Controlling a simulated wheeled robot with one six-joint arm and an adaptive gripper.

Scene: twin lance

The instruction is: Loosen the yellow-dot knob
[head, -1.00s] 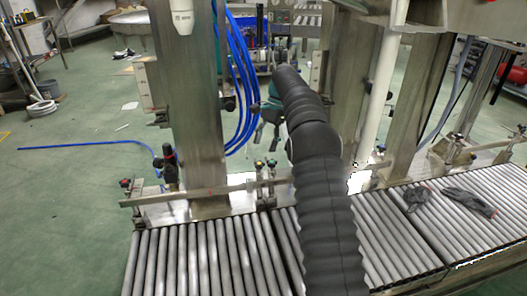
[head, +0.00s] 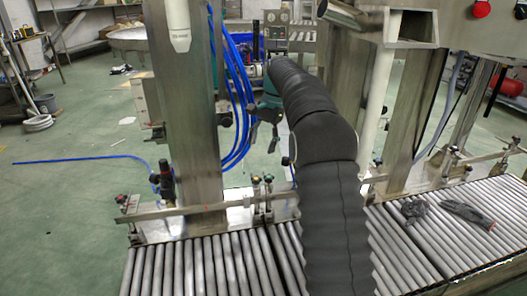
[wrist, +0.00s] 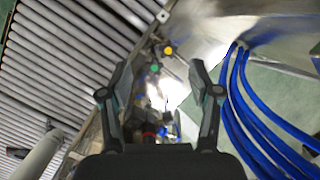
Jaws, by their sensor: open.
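The yellow-dot knob (wrist: 168,50) shows in the wrist view, above the gap between my fingertips and apart from them. A green-dot knob (wrist: 154,68) sits just below and left of it. My gripper (wrist: 160,92) is open, with one finger on each side and nothing held between the tips. In the head view my gripper (head: 264,128) is partly hidden behind my dark sleeved arm. A pair of small knobs (head: 262,181) stands on the rail below it; their dot colours are too small to tell surely.
Grey conveyor rollers (head: 205,265) run along the front. A steel column (head: 190,130) and blue hoses (head: 235,100) stand close to my gripper; hoses also fill the wrist view's right side (wrist: 240,100). Gloves (head: 466,213) lie on the rollers at right.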

